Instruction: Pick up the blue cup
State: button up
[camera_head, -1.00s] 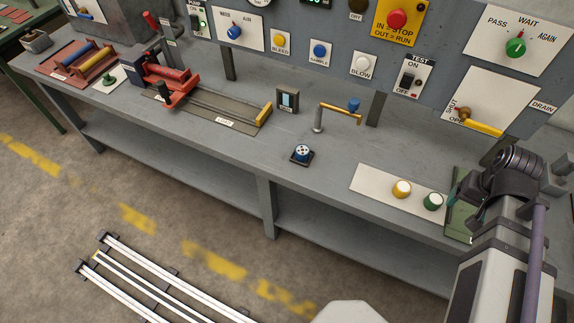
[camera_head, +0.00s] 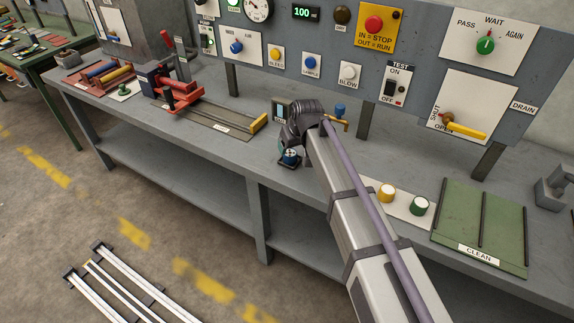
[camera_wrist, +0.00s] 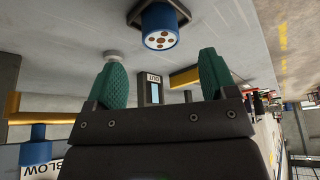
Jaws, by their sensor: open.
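The blue cup (camera_head: 290,159) is a short blue cylinder on a small dark square base near the bench's front edge. In the wrist view the blue cup (camera_wrist: 160,28) shows its pale end face with several brown dots, at top centre. My gripper (camera_wrist: 160,57) has two teal fingers spread wide with nothing between them. The cup lies beyond the fingertips, roughly in line with the gap and apart from them.
A yellow pipe with a blue knob (camera_head: 340,109) stands just right of my wrist. A dark box (camera_head: 279,110) is behind it. The slide rail (camera_head: 215,122) lies to the left. Yellow (camera_head: 387,193) and green (camera_head: 420,206) buttons and the green CLEAN tray (camera_head: 484,225) are to the right.

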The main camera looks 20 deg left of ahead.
aim_at(291, 153)
jog(key=shift+x, duration=1.05)
jog(key=b+x, duration=0.5)
jog(key=shift+f, duration=0.1)
jog(key=shift+r, duration=0.25)
jog(key=c, duration=1)
